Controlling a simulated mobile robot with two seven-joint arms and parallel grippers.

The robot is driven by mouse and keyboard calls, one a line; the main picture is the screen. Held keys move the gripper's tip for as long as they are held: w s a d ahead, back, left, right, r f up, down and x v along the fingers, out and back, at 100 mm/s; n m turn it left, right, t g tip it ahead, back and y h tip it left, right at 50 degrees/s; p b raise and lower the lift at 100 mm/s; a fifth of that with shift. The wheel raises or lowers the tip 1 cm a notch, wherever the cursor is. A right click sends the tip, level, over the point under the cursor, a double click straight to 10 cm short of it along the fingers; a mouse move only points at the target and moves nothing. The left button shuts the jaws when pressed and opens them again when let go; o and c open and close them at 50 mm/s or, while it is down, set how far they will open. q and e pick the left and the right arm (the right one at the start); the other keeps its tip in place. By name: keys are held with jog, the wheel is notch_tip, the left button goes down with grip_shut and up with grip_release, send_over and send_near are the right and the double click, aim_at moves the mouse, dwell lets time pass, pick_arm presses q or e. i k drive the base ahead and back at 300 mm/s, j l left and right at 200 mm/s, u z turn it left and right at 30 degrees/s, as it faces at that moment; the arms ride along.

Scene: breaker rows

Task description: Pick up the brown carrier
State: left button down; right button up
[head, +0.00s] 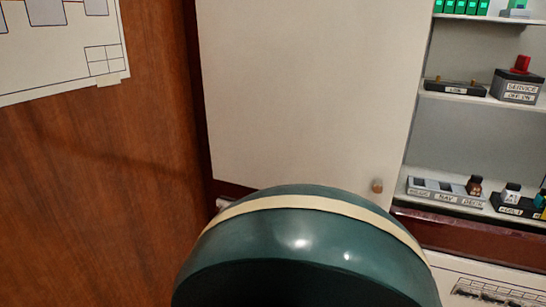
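A small brown piece (475,185) with a rounded, darker top stands at the right end of a grey labelled block (430,187) on the lowest visible shelf, at the right of the head view. It looks like the brown carrier, but it is small and I cannot be sure. It looks upright, and nothing is touching it from my side. Neither of my grippers is in view.
A pale door panel (305,90) with a small brown knob (377,186) stands left of the shelves. A black block (455,88) and a grey box with a red knob (517,80) are on the middle shelf. A wooden wall (150,170) is at left. The lower middle is blocked.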

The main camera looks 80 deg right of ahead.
aim_at(473, 188)
jog(key=z, duration=3.5)
jog(key=i+z, duration=0.1)
jog(key=z, duration=0.15)
jog(key=i+l+u, duration=0.1)
jog(key=i+u, duration=0.3)
jog(key=i+l+u, duration=0.25)
jog(key=i+u, duration=0.2)
jog(key=k+j+z, duration=0.3)
jog(key=k+l+z, duration=0.1)
jog(key=k+l, duration=0.15)
jog(key=i+l+u, duration=0.15)
jog(key=i+u, duration=0.25)
jog(key=i, duration=0.2)
